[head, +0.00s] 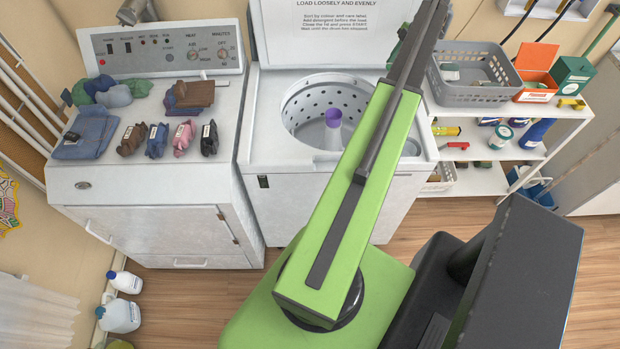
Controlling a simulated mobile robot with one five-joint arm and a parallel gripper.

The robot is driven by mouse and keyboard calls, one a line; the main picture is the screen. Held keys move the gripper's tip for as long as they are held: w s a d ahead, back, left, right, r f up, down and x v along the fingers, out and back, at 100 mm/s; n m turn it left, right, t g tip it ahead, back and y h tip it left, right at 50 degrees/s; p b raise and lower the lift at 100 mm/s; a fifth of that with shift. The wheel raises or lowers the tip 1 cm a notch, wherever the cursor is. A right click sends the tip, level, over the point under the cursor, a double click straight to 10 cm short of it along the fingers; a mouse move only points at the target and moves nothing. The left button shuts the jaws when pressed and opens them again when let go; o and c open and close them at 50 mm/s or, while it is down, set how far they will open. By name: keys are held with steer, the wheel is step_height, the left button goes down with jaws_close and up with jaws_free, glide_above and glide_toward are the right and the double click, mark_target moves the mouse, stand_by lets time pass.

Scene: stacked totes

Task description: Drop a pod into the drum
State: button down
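The drum (300,112) is the round perforated metal tub of the open top-loading washer (270,155), in the middle of the head view. A pale agitator with a purple cap (333,118) stands up inside it. My green arm crosses in front of the washer's right side and hides part of the drum. The arm runs up past the top edge of the picture, and my gripper is not in view. No pod can be made out for certain. An open orange box (537,58) with a white label stands on the shelf unit at right; I cannot tell what is inside.
A dryer (155,190) stands left of the washer with folded jeans (86,133), several rolled socks and other clothes on top. A grey basket (474,92) and a green box (573,76) flank the orange box. Bottles (120,312) stand on the floor at lower left.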

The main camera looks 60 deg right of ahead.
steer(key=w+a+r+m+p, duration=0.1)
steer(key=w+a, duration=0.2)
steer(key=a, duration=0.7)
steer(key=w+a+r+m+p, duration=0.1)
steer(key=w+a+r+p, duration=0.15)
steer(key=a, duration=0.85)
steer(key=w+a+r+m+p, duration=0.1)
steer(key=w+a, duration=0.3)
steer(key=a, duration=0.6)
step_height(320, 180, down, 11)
steer(key=b, duration=1)
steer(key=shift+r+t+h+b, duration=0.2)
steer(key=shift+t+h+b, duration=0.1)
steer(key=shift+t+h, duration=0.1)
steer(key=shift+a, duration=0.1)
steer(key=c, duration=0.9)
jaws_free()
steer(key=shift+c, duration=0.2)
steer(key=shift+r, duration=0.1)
